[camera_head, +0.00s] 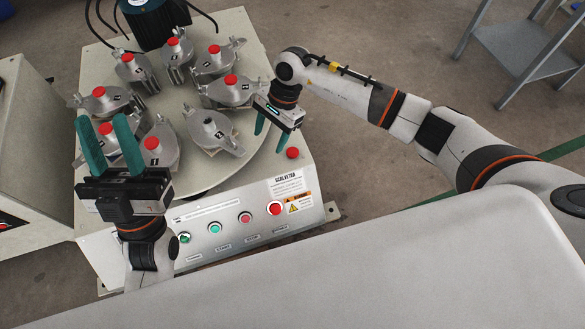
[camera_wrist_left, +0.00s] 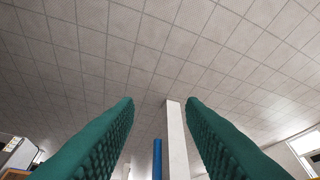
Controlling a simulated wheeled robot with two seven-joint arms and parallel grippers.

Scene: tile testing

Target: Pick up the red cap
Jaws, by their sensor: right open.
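A red cap (camera_head: 292,153) sits by itself on the pale machine top, near its front right corner. My right gripper (camera_head: 271,132) is open and empty, pointing down just up and left of this cap. One fixture (camera_head: 209,124) on the round plate shows a dark, bare top with no red cap. My left gripper (camera_head: 109,146) is raised in front of the machine's left side with its fingers spread. In the left wrist view its two green fingers (camera_wrist_left: 160,102) are apart with nothing between them.
Several grey clamp fixtures with red caps (camera_head: 231,80) ring the round plate (camera_head: 200,182). A front panel (camera_head: 235,243) carries green and red buttons. A dark motor (camera_head: 152,22) with cables stands at the back. A grey cabinet (camera_head: 35,150) is at left, a metal shelf (camera_head: 525,45) at upper right.

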